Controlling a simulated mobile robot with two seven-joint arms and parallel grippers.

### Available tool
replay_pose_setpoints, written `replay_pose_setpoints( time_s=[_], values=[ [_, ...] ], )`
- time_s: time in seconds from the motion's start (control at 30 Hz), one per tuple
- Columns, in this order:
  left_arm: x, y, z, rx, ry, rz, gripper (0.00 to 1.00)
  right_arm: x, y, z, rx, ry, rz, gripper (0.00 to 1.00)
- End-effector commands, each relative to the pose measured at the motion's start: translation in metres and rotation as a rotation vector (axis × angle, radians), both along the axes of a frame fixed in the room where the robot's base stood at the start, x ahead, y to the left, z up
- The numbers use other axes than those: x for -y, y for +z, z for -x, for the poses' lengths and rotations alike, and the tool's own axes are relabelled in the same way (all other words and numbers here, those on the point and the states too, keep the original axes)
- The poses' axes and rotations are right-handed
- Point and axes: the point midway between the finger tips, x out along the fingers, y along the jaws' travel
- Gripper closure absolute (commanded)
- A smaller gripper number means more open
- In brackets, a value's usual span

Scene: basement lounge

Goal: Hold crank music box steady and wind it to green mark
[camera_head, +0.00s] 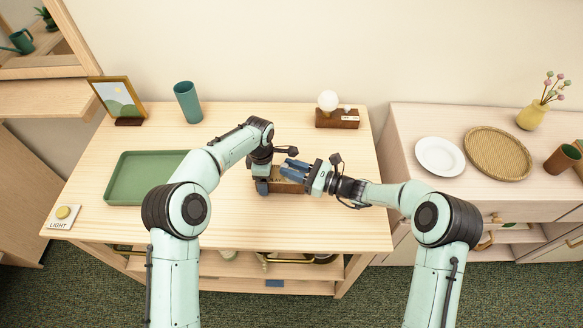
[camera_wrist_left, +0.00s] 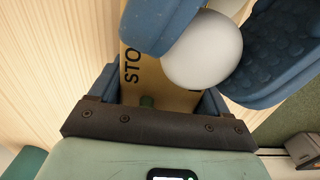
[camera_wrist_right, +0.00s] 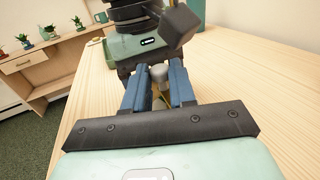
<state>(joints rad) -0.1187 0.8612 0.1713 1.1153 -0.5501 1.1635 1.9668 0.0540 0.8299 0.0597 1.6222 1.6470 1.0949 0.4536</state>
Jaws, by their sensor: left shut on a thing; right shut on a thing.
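The music box (camera_head: 291,187) is a brown box near the middle of the table, mostly hidden by my grippers. My left gripper (camera_head: 262,184) comes down on it from above and is shut on its body. A pale round crank knob (camera_wrist_left: 202,50) stands above this top. My right gripper (camera_head: 289,172) reaches in from the right, its blue fingers shut on the knob, which also shows in the right wrist view (camera_wrist_right: 160,73). The crank arm is hidden.
A green tray (camera_head: 125,190) lies left, with a picture frame (camera_head: 119,99) and teal cup (camera_head: 188,102) behind. A light switch (camera_head: 64,216) is at front left. The table's front right is clear.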

Motion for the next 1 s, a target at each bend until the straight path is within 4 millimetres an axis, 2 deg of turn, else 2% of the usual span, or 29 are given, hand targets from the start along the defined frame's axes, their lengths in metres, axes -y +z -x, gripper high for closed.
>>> replay_pose_setpoints(
  time_s=[0.4, 0.43, 0.5, 0.83, 1.0],
  values=[
    [0.0, 0.001, -0.001, 0.002, 0.001, 0.0, 0.68, 0.0, 0.0, 0.001, 0.0, 0.038, 0.0, 1.0],
    [-0.001, 0.001, -0.001, 0.002, 0.002, 0.0, 0.68, 0.0, 0.0, 0.001, 0.0, 0.038, 0.0, 0.72],
    [-0.001, 0.001, -0.001, 0.002, 0.001, 0.0, 0.68, 0.0, 0.0, 0.001, 0.0, 0.038, 0.0, 0.5],
    [0.0, 0.001, 0.0, 0.002, 0.0, 0.0, 0.68, 0.003, 0.0, 0.001, 0.0, 0.036, 0.001, 0.5],
    [0.0, 0.001, 0.0, 0.001, 0.0, 0.0, 0.68, 0.022, 0.0, 0.007, 0.0, 0.032, 0.003, 0.5]
  ],
)
